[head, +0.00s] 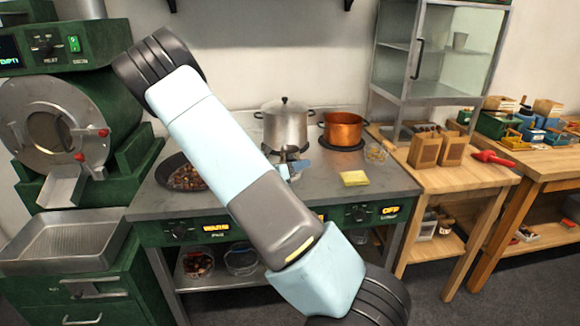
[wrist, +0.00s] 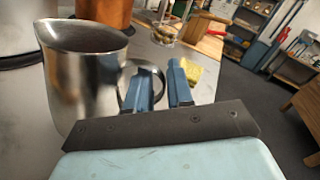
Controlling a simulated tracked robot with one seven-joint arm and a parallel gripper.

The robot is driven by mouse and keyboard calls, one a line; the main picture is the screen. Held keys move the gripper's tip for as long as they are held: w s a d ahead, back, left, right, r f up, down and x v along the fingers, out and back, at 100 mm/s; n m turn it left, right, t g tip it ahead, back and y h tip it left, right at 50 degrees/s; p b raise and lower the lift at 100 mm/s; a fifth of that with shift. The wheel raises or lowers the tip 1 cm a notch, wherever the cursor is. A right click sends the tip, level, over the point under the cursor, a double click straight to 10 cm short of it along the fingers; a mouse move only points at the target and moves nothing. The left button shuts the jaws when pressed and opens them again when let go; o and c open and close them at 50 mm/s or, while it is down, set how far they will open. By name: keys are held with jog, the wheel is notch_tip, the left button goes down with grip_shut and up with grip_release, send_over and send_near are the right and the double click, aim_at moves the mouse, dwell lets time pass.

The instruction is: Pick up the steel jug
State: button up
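The steel jug (wrist: 85,75) stands upright at the left of the wrist view, its wide mouth and spout showing. In the head view the jug (head: 287,157) is on the steel counter, partly hidden by my arm. Its looped handle (wrist: 122,90) points toward my gripper. My gripper (wrist: 163,82) has two blue fingers with a gap between them, at the handle side of the jug. The left finger overlaps the handle; I cannot tell whether it touches it or reaches into the loop. Nothing shows clearly held. The gripper also shows in the head view (head: 297,167).
A lidded pot (head: 285,128) and a copper pot (head: 343,128) stand behind the jug. A pan of chestnuts (head: 186,178) is to the left, a yellow sponge or cloth (head: 354,178) to the right. Wooden tables with bags (head: 424,150) stand further right.

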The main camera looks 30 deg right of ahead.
jog(key=shift+d, duration=0.1)
jog(key=shift+c, duration=0.2)
grip_shut()
dwell(1.2)
